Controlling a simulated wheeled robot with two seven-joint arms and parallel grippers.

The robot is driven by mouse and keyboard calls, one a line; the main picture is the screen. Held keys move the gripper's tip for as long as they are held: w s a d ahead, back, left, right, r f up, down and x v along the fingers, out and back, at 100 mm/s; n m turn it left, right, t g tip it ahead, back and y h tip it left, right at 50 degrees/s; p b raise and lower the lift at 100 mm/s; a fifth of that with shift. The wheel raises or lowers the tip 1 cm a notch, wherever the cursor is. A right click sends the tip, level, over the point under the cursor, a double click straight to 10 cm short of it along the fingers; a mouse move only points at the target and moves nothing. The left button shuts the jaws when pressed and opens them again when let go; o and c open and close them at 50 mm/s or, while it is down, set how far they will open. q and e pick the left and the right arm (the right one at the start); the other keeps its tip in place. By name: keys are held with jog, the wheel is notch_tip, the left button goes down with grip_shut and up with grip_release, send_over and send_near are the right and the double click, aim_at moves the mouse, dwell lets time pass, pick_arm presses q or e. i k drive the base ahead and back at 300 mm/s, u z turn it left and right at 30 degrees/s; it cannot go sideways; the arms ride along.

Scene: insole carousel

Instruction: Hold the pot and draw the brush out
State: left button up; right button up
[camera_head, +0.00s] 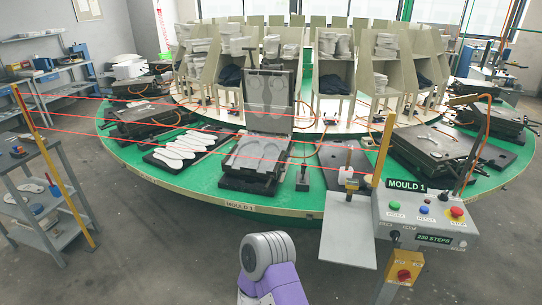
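A small pot (346,176) with a pale and reddish side stands at the back of the grey metal shelf (348,232), left of the control box. A thin upright handle (349,156), apparently the brush, rises from it. The pot is small in view, so the bristles and how deep the brush sits cannot be made out. Neither gripper is in view.
The control box (425,215) with buttons stands right of the shelf. A yellow post (384,150) rises beside the pot. Red beams cross in front of the green carousel (205,190). An open mould (258,153) lies behind. The shelf's front is bare.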

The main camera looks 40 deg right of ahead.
aim_at(350, 151)
jog(key=z, duration=0.35)
jog(key=i, duration=1.7)
jog(key=z, duration=1)
